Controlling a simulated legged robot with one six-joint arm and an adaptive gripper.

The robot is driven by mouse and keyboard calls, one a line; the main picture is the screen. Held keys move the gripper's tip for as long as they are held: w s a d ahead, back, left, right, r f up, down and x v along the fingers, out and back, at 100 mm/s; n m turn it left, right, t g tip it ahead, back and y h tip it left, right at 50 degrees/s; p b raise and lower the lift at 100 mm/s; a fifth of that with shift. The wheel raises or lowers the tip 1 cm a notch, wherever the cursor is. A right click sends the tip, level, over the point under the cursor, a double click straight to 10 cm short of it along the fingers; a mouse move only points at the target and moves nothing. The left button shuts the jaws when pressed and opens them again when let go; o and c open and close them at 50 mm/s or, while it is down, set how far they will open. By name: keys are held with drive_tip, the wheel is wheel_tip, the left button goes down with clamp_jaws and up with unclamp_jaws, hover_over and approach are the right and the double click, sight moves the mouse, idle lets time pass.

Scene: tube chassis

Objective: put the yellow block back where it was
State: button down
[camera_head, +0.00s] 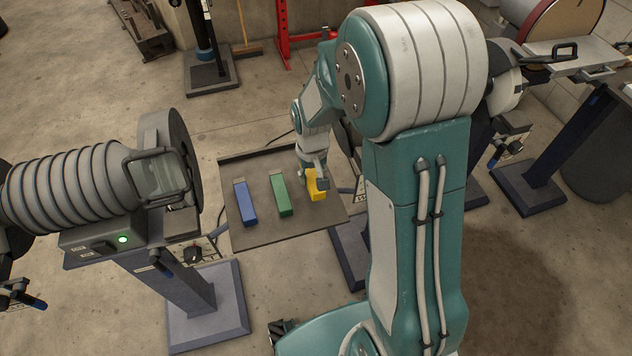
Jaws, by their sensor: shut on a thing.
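The yellow block (317,189) is at the right end of a row of blocks over the dark tray, under the end of my arm. My gripper (315,178) is shut on the yellow block from above; its fingers are small and partly hidden. I cannot tell whether the block touches the tray or is slightly above it. A green block (281,197) lies to its left, apart from it. A blue block (246,207) lies further left.
The tray (262,236) has bare room in front of the blocks. A grey machine (80,192) with a green light stands close on the left. Pedestals (520,184) stand on the right. The concrete floor (255,120) behind the tray is mostly clear.

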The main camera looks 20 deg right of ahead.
drive_tip(key=shift+w+d+f, duration=0.25)
drive_tip(key=shift+d+f, duration=0.1)
drive_tip(key=shift+f, duration=0.1)
drive_tip(key=shift+w+d+f, duration=0.25)
drive_tip(key=shift+d+f, duration=0.05)
drive_tip(key=shift+f, duration=1.7)
drive_tip(key=shift+c, duration=1.2)
unclamp_jaws()
drive_tip(key=shift+f, duration=0.1)
